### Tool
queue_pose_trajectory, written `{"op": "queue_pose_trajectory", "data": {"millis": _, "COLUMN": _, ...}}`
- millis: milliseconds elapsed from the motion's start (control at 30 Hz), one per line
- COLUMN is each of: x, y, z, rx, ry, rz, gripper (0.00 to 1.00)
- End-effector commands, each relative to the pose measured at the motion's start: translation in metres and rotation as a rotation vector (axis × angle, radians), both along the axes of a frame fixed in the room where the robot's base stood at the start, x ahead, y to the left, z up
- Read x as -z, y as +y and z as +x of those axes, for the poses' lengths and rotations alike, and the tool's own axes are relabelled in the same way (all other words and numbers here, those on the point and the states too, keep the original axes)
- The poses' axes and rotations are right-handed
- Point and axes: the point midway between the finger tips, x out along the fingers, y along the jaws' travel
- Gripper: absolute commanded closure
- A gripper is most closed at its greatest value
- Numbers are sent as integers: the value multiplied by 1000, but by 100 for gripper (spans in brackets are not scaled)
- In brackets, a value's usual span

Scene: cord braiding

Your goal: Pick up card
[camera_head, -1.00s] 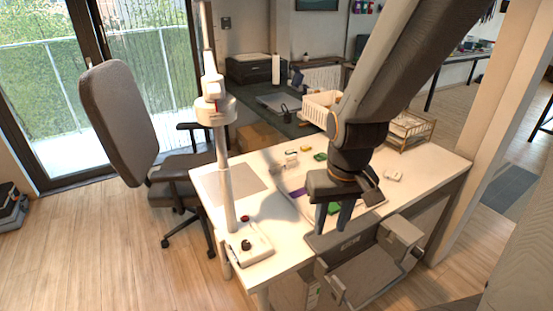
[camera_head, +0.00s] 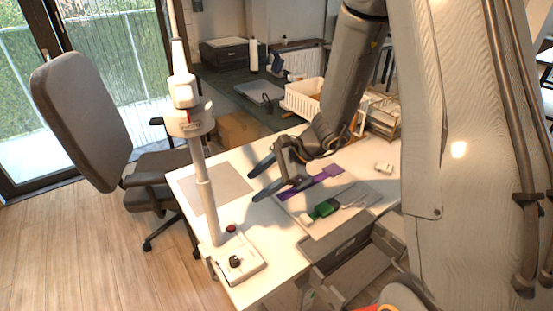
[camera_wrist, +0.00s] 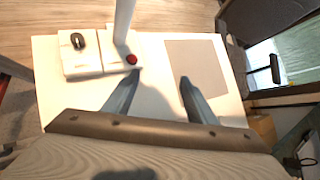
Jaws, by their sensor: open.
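My gripper (camera_head: 262,176) is open and empty. Its two dark fingers point left above the white table, towards the flat grey mat (camera_head: 216,188). In the wrist view my gripper (camera_wrist: 160,76) has its fingers apart, with bare table and the mat's edge beyond them. A flat purple piece (camera_head: 331,172) lies right of the fingers, partly hidden by my gripper. A green piece (camera_head: 325,208) lies in front of it on a pale sheet or tray. I cannot tell which of these is the card.
A white post stands on a base with a black knob (camera_head: 235,262); a red button (camera_head: 231,228) is beside it. A white basket (camera_head: 303,98) and a wire tray (camera_head: 383,118) stand at the back. An office chair (camera_head: 80,120) is left. The table's left front is mostly clear.

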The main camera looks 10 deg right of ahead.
Motion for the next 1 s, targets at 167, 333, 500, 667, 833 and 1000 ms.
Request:
{"op": "queue_pose_trajectory", "data": {"millis": 167, "x": 20, "y": -19, "z": 83, "rx": 402, "ry": 45, "rz": 230, "gripper": 48}}
{"op": "queue_pose_trajectory", "data": {"millis": 333, "x": 42, "y": -66, "z": 151, "rx": 750, "ry": 37, "rz": 412, "gripper": 48}}
{"op": "queue_pose_trajectory", "data": {"millis": 500, "x": 60, "y": -111, "z": 187, "rx": 985, "ry": 11, "rz": 523, "gripper": 48}}
{"op": "queue_pose_trajectory", "data": {"millis": 667, "x": 67, "y": -131, "z": 200, "rx": 1077, "ry": -7, "rz": 565, "gripper": 48}}
{"op": "queue_pose_trajectory", "data": {"millis": 833, "x": 73, "y": -128, "z": 214, "rx": 1088, "ry": -11, "rz": 570, "gripper": 48}}
{"op": "queue_pose_trajectory", "data": {"millis": 1000, "x": 78, "y": -124, "z": 226, "rx": 1087, "ry": -10, "rz": 569, "gripper": 48}}
